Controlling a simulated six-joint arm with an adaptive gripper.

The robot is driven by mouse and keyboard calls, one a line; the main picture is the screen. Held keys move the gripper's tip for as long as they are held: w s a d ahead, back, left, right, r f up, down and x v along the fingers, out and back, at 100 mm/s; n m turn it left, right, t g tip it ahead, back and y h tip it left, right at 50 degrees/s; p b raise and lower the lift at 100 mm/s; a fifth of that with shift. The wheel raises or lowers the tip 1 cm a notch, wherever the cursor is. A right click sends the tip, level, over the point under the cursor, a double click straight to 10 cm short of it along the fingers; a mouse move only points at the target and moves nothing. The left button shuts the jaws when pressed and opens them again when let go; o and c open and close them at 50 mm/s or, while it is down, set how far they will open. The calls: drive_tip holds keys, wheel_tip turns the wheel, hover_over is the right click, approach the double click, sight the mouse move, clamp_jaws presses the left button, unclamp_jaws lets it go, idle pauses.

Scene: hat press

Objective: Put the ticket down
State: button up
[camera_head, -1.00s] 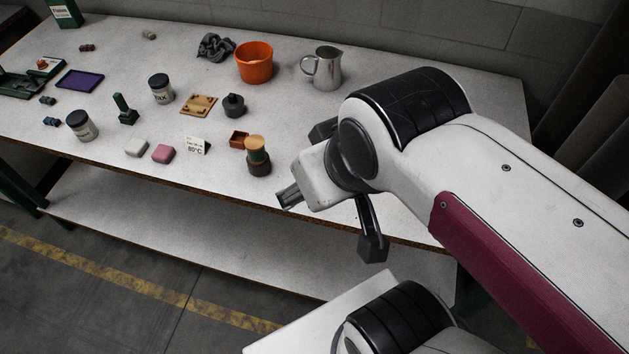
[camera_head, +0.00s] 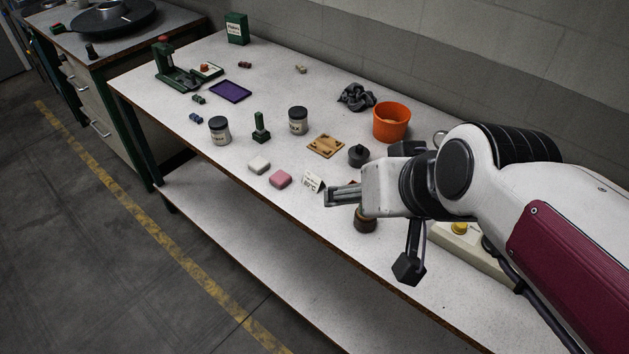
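A small white ticket (camera_head: 312,182) with dark print reading about 80°C stands tilted on the table (camera_head: 310,255), near its front edge. My gripper (camera_head: 328,196) shows just to the right of the ticket in the picture, its fingers pointing left. The fingertips appear close to the ticket, but I cannot tell the depth or whether they touch. I see the fingers from the side, and the gap between them is not clear.
A brown round piece (camera_head: 365,225) is partly hidden below my gripper. A wooden plate (camera_head: 326,145), a dark weight (camera_head: 358,155) and an orange bucket (camera_head: 391,122) stand behind.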

drive_tip(key=w+a+m+t, duration=0.2)
drive_tip(key=w+a, duration=0.2)
drive_tip(key=w, duration=0.5)
drive_tip(key=w+a+m+t, duration=0.15)
drive_tip(key=w+a, duration=0.25)
drive_tip(key=w, duration=0.6)
drive_tip(key=w+a+m+t, duration=0.15)
drive_tip(key=w+a, duration=0.25)
drive_tip(key=w, duration=0.5)
drive_tip(key=m+g+h, duration=0.3)
drive_tip(key=m+h, duration=0.2)
drive_tip(key=h, duration=0.7)
approach(314, 179)
drive_tip(key=shift+w+d+r, duration=0.25)
drive_tip(key=shift+w+r, duration=0.45)
drive_tip(key=shift+w, duration=0.3)
drive_tip(key=shift+s+f, duration=0.3)
drive_tip(key=shift+d, duration=0.1)
drive_tip(key=shift+x, duration=1.25)
